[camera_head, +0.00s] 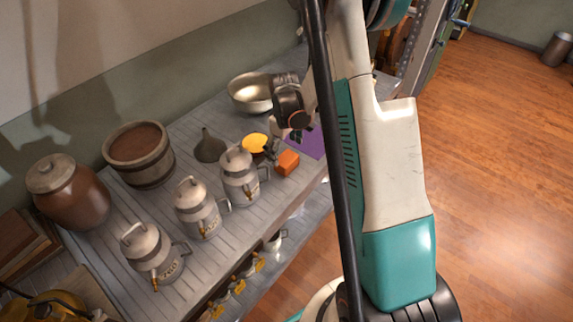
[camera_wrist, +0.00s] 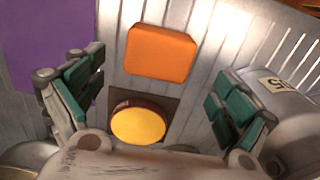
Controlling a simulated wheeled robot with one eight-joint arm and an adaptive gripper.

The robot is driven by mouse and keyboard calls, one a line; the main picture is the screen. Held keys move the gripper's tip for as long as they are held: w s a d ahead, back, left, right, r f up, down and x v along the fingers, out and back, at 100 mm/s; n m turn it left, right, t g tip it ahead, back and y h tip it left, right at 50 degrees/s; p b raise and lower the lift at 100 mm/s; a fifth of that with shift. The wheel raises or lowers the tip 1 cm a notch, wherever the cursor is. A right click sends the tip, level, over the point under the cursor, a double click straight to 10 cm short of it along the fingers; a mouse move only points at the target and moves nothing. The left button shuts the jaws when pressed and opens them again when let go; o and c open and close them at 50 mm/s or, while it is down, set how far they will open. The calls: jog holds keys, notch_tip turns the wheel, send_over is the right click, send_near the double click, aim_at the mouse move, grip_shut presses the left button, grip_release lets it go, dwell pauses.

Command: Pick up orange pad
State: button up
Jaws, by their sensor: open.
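The orange pad (camera_head: 288,162) is a small rounded block on the grey slatted table, right of the metal canisters and beside the purple sheet. In the wrist view the orange pad (camera_wrist: 161,53) lies ahead of my gripper, between the lines of its two fingers and apart from them. My gripper (camera_wrist: 158,97) is open and empty, with green-padded fingers spread wide. In the head view my gripper (camera_head: 272,146) is small and partly hidden, close to the pad and the yellow disc.
A yellow round disc (camera_wrist: 138,125) lies nearer my gripper than the pad. A metal canister (camera_head: 240,177) stands close left of the pad. A purple sheet (camera_head: 308,143), a metal bowl (camera_head: 250,97) and a grey funnel (camera_head: 209,149) are nearby.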

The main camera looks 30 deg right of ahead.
aim_at(287, 158)
jog(key=f, duration=0.1)
jog(key=f+b, duration=0.1)
jog(key=f, duration=0.1)
jog(key=f+b, duration=0.1)
jog(key=f, duration=0.1)
jog(key=shift+s+d, duration=0.25)
jog(key=c, duration=1.1)
